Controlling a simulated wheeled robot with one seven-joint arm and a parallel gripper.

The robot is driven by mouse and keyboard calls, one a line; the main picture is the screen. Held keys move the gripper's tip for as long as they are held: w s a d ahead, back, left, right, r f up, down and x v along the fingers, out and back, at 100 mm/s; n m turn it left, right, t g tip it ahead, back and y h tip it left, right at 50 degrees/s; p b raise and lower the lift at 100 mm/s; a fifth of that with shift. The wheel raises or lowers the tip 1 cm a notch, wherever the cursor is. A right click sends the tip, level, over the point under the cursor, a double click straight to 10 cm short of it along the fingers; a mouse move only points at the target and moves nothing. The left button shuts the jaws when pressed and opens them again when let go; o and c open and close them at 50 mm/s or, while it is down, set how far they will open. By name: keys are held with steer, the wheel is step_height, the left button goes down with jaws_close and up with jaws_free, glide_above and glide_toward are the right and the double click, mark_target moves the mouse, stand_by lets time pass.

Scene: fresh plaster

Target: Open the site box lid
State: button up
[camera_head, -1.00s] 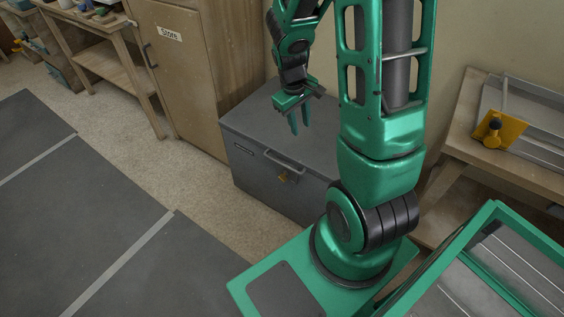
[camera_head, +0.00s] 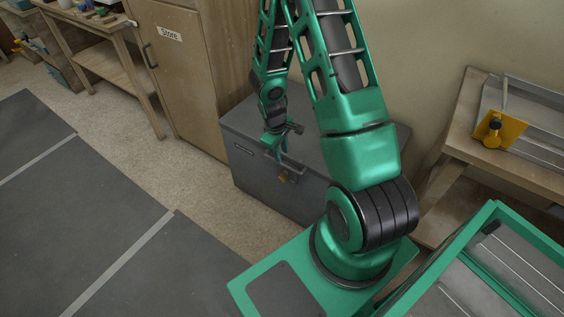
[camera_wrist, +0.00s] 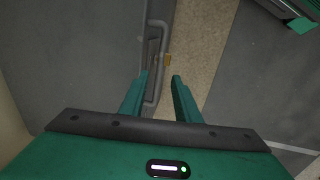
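The grey site box (camera_head: 245,163) stands against the wall with its lid (camera_head: 240,122) shut. A grey bar handle (camera_wrist: 158,40) runs along the lid's front edge; in the head view my gripper partly hides it. A small yellow-orange latch (camera_head: 283,177) sits on the front face below the handle, and it also shows in the wrist view (camera_wrist: 167,59). My gripper (camera_head: 280,154) is open at the lid's front edge. In the wrist view its two fingers (camera_wrist: 160,76) appear on either side of the handle. I cannot tell if they touch it.
A wooden cabinet (camera_head: 180,75) marked "Store" stands left of the box. A wooden bench (camera_head: 460,130) with a yellow clamp-like tool (camera_head: 499,130) is at the right. Speckled floor (camera_head: 185,182) and dark mats (camera_head: 90,215) lie open in front and left.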

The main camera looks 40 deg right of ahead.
mark_target(283, 165)
steer(key=shift+w+d+f, duration=0.1)
steer(key=shift+d+f, duration=0.1)
steer(key=shift+f, duration=0.9)
steer(key=shift+w+d+f, duration=0.1)
steer(key=shift+d+f, duration=0.15)
steer(key=shift+f, duration=0.9)
steer(key=shift+d+f, duration=0.2)
steer(key=shift+f, duration=0.9)
steer(key=shift+c, duration=0.2)
jaws_close()
